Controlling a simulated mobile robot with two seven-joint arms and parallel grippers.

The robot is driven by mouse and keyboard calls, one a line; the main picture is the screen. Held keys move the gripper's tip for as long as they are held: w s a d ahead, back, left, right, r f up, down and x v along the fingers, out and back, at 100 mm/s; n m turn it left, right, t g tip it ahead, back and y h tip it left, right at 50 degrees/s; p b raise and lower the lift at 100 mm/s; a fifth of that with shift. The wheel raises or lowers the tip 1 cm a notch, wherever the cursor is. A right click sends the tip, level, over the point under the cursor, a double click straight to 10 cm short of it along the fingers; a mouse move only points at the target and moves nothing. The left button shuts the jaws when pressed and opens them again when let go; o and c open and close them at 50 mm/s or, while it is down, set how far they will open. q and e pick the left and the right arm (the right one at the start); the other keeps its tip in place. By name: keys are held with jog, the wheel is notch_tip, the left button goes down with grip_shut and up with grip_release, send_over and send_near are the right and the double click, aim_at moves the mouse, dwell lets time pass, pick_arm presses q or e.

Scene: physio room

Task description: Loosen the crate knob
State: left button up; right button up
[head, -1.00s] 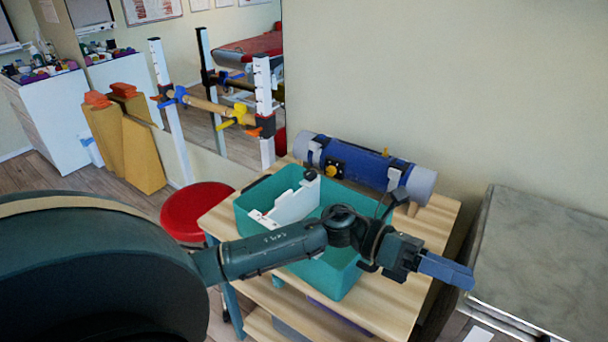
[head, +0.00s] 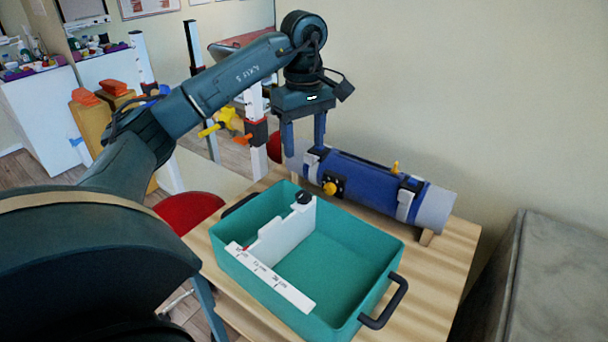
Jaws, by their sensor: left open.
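The teal crate (head: 375,255) stands open on a wooden table, with a white divider (head: 283,232) and a white marked strip (head: 270,280) across it. The dark crate knob (head: 303,198) sits at the far end of the divider, near the crate's back wall. My left gripper (head: 304,148) points down, open and empty, with its two fingers apart. It is above and behind the knob in the picture, in front of the wall and near the left end of the blue cylinder, and does not touch the knob. My right gripper is not in view.
A blue cylinder (head: 368,182) with grey ends, straps and a yellow knob (head: 330,188) lies behind the crate. A red stool (head: 188,210) stands left of the wooden table (head: 440,262). A grey-topped surface (head: 545,270) is at the right.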

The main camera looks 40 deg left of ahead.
aim_at(303, 194)
pick_arm(q)
jog(key=f, duration=0.6)
jog(key=f+b, duration=0.1)
jog(key=f, duration=0.5)
jog(key=shift+w+a+f, duration=0.1)
jog(key=shift+a+f, duration=0.1)
jog(key=shift+f, duration=0.2)
jog(key=shift+c, duration=0.3)
jog(key=c, duration=0.9)
